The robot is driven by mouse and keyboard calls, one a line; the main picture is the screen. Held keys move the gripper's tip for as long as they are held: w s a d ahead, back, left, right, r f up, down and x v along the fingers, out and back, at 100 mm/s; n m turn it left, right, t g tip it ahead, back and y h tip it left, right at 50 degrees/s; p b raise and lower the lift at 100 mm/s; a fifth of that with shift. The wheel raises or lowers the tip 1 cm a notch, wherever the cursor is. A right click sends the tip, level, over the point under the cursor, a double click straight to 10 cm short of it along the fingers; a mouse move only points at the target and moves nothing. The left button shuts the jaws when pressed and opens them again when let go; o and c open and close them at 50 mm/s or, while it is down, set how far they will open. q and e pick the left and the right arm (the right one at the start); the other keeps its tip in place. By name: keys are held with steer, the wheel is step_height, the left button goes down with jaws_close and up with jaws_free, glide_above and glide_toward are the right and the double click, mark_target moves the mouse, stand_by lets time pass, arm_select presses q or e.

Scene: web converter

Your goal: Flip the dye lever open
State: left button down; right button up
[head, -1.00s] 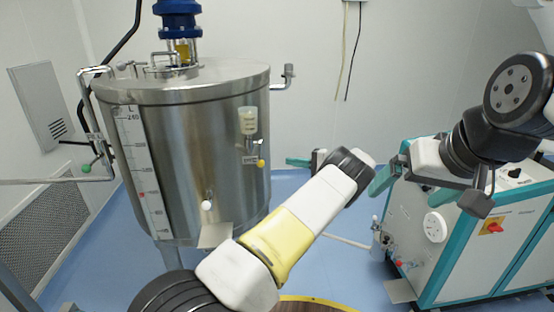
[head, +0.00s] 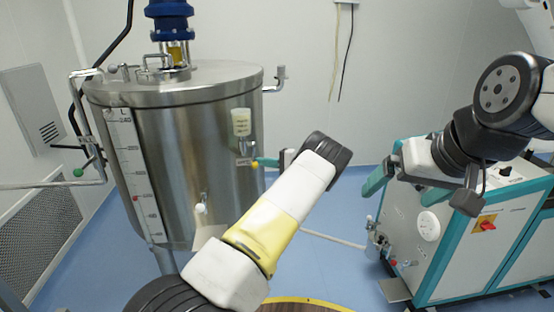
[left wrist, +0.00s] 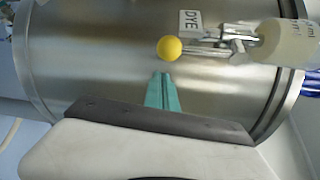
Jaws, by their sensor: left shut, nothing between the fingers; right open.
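The dye lever with its yellow ball knob (head: 255,164) is on the side of the steel tank, below a small dye bottle (head: 241,122). In the left wrist view the yellow knob (left wrist: 170,48) stands beside the DYE label (left wrist: 192,22), and the bottle (left wrist: 287,42) is at the right. My left gripper (left wrist: 160,80) is shut and empty, its teal fingertips just below the knob in that picture; a small gap shows between them. In the head view my left gripper (head: 270,162) is mostly hidden behind my wrist. My right gripper (head: 405,186) is open and empty at the right.
The large steel tank (head: 175,150) fills the left side, with a white-knobbed valve (head: 200,208) lower down. A teal and white machine (head: 455,240) stands at the right, below my right gripper. The blue floor between them is mostly clear.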

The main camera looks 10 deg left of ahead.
arm_select(q)
steer(key=shift+s+r, duration=0.15)
steer(key=shift+s, duration=0.75)
steer(key=shift+s, duration=0.1)
steer(key=shift+s+m, duration=0.2)
steer(key=shift+m, duration=0.1)
steer(key=shift+s+d, duration=0.1)
steer(key=s+d+r+m+g+h, duration=0.2)
steer(key=s+r+m+g+h, duration=0.2)
steer(key=s+r+m+g, duration=0.2)
steer(key=shift+s+d+r+m+h, duration=0.3)
steer(key=shift+s+r+m, duration=0.75)
steer(key=shift+s, duration=0.7)
